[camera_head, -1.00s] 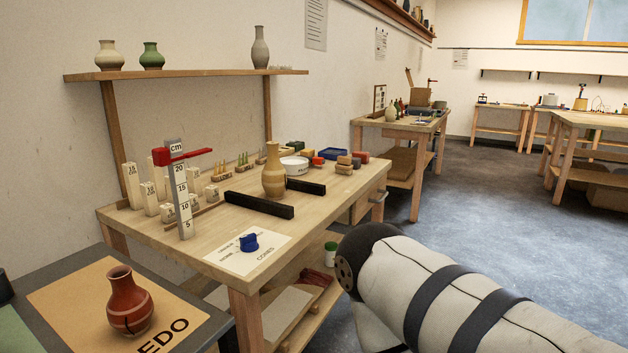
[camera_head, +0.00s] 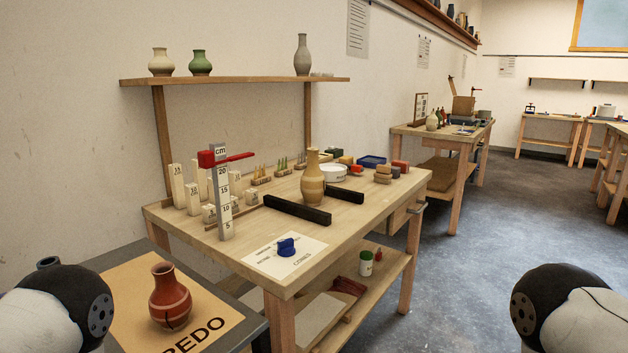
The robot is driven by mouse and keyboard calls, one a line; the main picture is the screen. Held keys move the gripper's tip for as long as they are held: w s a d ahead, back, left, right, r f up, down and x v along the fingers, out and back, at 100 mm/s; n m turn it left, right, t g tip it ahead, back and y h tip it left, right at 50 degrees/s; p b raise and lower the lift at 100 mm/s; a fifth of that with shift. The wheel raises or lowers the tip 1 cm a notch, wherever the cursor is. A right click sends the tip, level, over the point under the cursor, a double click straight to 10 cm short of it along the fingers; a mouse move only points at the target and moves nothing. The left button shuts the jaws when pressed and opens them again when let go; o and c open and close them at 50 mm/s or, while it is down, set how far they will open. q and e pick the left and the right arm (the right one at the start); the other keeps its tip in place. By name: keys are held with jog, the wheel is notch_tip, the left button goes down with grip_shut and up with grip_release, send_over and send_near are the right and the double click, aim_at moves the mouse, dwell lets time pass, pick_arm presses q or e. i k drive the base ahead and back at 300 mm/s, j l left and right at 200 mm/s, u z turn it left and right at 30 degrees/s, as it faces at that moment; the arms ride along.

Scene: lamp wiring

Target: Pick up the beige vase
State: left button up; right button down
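A tan, beige-looking vase (camera_head: 312,178) with lighter bands stands upright on the wooden table (camera_head: 222,245), between two black bars. A cream vase (camera_head: 161,63) stands at the left end of the wall shelf, beside a green one. Parts of my two arms show at the lower left and lower right edges, well apart from the table's vase. Neither of my grippers shows.
A measuring post (camera_head: 223,195) with a red slider stands left of the vase. The black bars (camera_head: 297,210) lie close to it. A red vase (camera_head: 170,298) stands on a board at the lower left. A blue object (camera_head: 286,247) sits on a paper sheet. Floor is open at right.

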aim_at(313, 183)
jog(key=i+l+u, duration=0.3)
jog(key=l, duration=0.3)
jog(key=i+l+u, duration=0.3)
jog(key=l, duration=0.35)
jog(key=i, duration=0.1)
